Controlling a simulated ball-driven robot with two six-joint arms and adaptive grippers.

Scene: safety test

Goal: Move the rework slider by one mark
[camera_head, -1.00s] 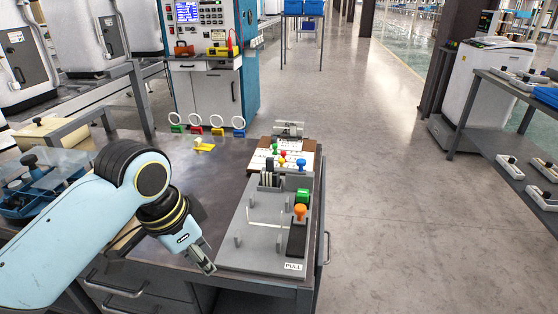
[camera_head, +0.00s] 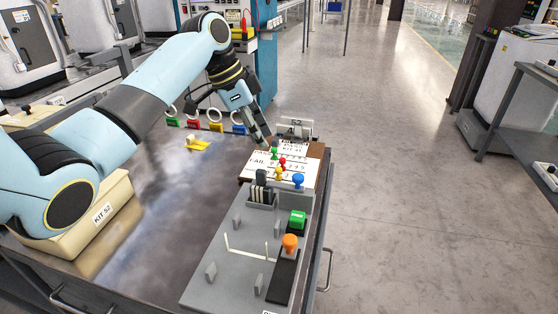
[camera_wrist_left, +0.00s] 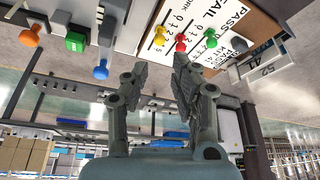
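A white slider board (camera_head: 252,166) with printed PASS and FAIL rows and number marks lies at the table's back right. On it stand a green knob (camera_head: 274,153), a red knob (camera_head: 283,163) and a yellow knob (camera_head: 279,174). The wrist view shows the yellow knob (camera_wrist_left: 158,35), red knob (camera_wrist_left: 181,44) and green knob (camera_wrist_left: 210,41) beyond the fingertips. I cannot read a rework label. My left gripper (camera_head: 267,142) is above the board's far end, near the green knob. In the wrist view its fingers (camera_wrist_left: 162,68) are apart with nothing between them. My right gripper is out of view.
A blue knob (camera_head: 298,181) stands beside the board. A grey fixture (camera_head: 225,285) with a green block (camera_head: 298,220) and an orange knob (camera_head: 290,242) lies in front. Colored ring stands (camera_head: 215,126) are to the left.

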